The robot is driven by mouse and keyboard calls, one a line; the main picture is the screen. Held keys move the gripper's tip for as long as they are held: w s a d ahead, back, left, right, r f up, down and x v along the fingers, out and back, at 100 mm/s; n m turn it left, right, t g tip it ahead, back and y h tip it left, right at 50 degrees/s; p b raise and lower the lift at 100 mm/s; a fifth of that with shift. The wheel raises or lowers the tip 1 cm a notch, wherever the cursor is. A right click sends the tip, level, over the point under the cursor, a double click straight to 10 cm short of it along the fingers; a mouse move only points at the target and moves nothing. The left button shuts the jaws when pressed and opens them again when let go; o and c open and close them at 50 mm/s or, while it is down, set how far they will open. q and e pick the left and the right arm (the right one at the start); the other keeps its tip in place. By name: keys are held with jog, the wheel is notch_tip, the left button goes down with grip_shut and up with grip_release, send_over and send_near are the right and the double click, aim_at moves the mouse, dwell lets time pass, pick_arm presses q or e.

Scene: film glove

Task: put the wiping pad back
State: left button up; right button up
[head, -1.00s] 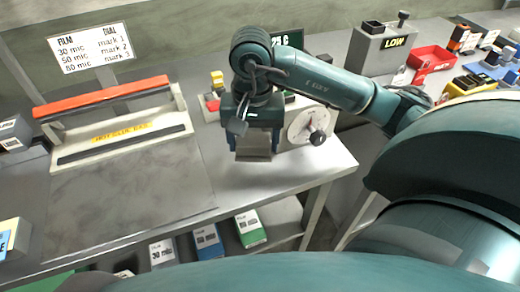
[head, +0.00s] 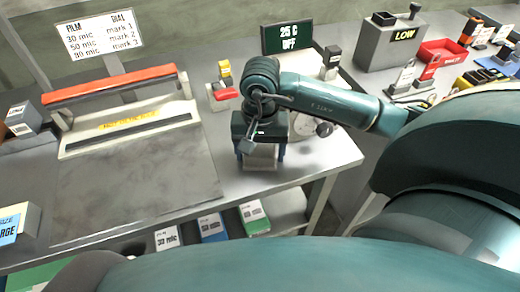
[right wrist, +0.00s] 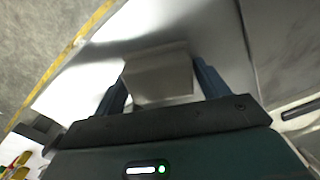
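My right gripper (head: 260,163) is over the front part of the bench, right of the heat sealer. It is shut on a plain grey-beige block, which looks like the wiping pad (head: 260,155). In the right wrist view the pad (right wrist: 158,75) sits between the two blue fingers (right wrist: 160,88), with a finger against each side. Bare bright bench shows beyond it. I cannot tell whether the pad touches the bench. My left gripper is not in view.
The sealer (head: 125,140) with its red handle stands left. Behind my right gripper are a dial (head: 323,129), partly hidden, a "25 C OFF" display (head: 288,38) and a red and yellow item (head: 225,93). Film boxes (head: 211,226) lie on the shelf below.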

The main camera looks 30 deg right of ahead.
aim_at(260, 149)
jog(key=o, duration=0.3)
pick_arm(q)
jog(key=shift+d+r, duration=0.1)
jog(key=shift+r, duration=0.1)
pick_arm(e)
jog(key=shift+r, duration=0.1)
jog(key=shift+r+p, duration=0.2)
jog(key=shift+p, duration=0.1)
jog(key=shift+w+r, duration=0.1)
jog(key=shift+r, duration=0.25)
pick_arm(q)
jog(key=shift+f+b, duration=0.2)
jog(key=shift+b, duration=0.15)
pick_arm(e)
jog(key=shift+r, duration=5.55)
